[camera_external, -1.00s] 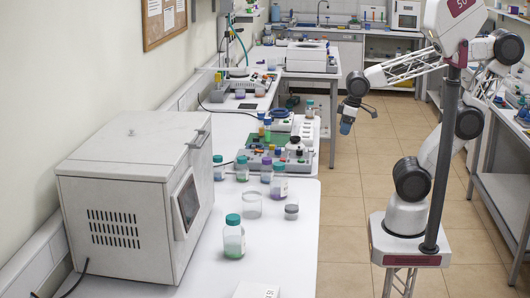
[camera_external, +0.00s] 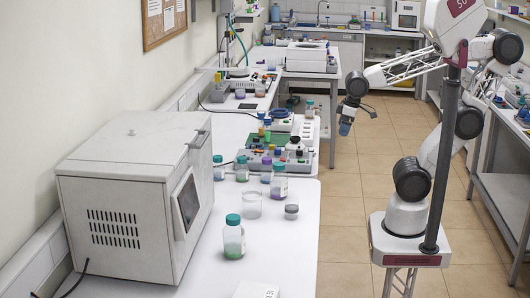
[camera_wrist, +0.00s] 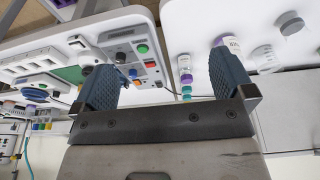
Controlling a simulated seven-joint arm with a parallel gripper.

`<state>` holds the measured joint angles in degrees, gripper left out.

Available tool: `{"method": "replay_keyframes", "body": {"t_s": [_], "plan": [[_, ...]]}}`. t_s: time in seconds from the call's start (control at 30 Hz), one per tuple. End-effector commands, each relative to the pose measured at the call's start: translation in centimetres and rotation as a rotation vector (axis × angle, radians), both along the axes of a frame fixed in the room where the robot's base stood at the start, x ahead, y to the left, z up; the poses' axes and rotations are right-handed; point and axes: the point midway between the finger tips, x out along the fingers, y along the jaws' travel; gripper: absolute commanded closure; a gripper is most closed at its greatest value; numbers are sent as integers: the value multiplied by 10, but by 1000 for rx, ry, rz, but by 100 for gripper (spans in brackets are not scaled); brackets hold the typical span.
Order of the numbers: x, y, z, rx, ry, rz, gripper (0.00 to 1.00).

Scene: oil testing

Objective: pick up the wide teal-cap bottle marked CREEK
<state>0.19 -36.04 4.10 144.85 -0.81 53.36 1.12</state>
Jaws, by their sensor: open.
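Several teal-cap bottles stand on the white bench, and I cannot read CREEK on any of them. The largest in view is a clear bottle with green contents (camera_external: 233,240) at the front. Another, with a white label and purple contents (camera_external: 279,185), stands farther back; a labelled bottle (camera_wrist: 231,46) shows beside my right finger in the wrist view, partly hidden. Two smaller teal-cap bottles (camera_external: 219,170) (camera_external: 241,172) stand near the grey cabinet. My gripper (camera_external: 357,119) is open and empty, off the bench's right side; its blue fingers (camera_wrist: 164,65) show apart in the wrist view.
An empty clear jar (camera_external: 251,206) and a small grey-lid jar (camera_external: 291,212) stand between the bottles. A big grey cabinet (camera_external: 130,215) fills the bench's left. A device with coloured buttons (camera_external: 262,158) stands behind the bottles.

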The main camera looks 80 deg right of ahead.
Motion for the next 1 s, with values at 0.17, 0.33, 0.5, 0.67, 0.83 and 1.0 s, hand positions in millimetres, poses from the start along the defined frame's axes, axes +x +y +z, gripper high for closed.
{"method": "replay_keyframes", "body": {"t_s": [0.17, 0.33, 0.5, 0.67, 0.83, 1.0], "plan": [[24, 6, 0, -15, -37, 26, 0], [68, 23, -1, -36, -113, 77, 0], [125, 53, -4, -51, -217, 152, 0], [176, 91, -9, -48, -319, 231, 0], [224, 141, -18, -28, -425, 323, 0], [263, 200, -30, 13, -527, 421, 0]]}}
